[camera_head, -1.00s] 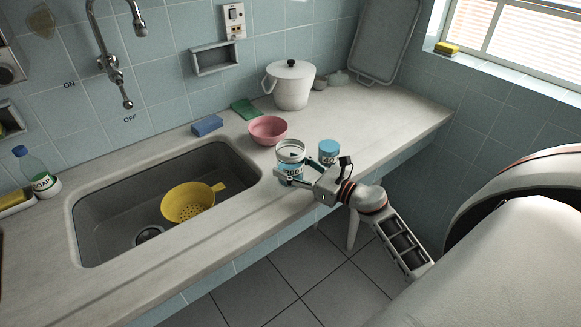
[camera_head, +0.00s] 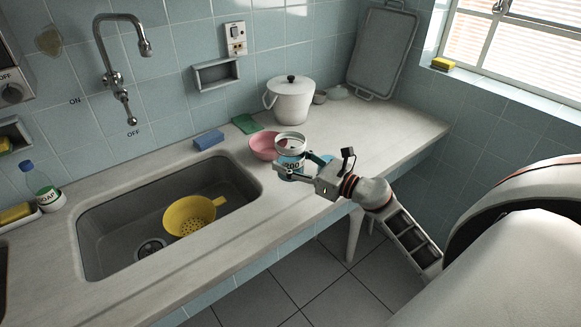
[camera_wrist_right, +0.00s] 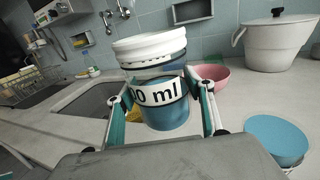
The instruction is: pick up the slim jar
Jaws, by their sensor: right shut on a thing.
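My left gripper is in neither view.
A second, blue-lidded jar (camera_wrist_right: 275,138) stands close by on the counter, mostly hidden behind my gripper in the head view. A pink bowl (camera_head: 262,146) and a white lidded pot (camera_head: 290,102) stand behind. The sink with a yellow colander (camera_head: 186,215) is left.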

